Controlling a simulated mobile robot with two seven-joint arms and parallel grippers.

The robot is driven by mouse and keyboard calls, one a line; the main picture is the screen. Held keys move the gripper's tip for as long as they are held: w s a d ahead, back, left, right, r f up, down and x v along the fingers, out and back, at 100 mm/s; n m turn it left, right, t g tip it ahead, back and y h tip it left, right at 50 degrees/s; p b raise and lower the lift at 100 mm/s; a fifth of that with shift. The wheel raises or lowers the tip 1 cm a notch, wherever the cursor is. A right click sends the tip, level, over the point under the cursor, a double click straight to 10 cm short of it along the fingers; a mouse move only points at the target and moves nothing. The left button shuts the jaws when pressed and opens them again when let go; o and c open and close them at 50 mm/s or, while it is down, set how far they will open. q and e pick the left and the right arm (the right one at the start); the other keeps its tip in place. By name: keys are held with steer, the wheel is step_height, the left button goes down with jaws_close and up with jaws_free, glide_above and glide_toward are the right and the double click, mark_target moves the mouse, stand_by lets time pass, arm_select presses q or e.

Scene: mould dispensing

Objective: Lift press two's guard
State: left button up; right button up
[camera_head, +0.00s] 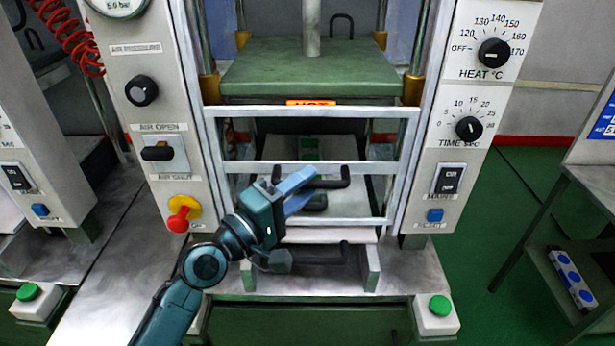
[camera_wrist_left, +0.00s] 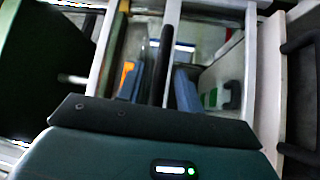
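The press in the middle has a guard (camera_head: 385,167), a pale metal frame with crossbars. It is down across the press opening, below the green upper platen (camera_head: 310,72). The guard's frame also shows in the left wrist view (camera_wrist_left: 249,70). A black bar handle (camera_head: 335,184) is on its front. My left gripper (camera_head: 300,187) is at this handle, its blue fingers pointing into the press. In the left wrist view the handle (camera_wrist_left: 163,65) runs between the two fingers, with a gap visible on each side. My right gripper is out of view.
Another black handle (camera_head: 320,256) is below the guard. A red emergency knob (camera_head: 180,218) and a green button (camera_head: 439,306) are on the press. Another press (camera_head: 40,180) stands at left. The green floor (camera_head: 510,200) at right is clear up to a dark stand.

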arm_select(q)
steer(key=shift+x, duration=0.8)
steer(key=shift+c, duration=0.4)
jaws_close()
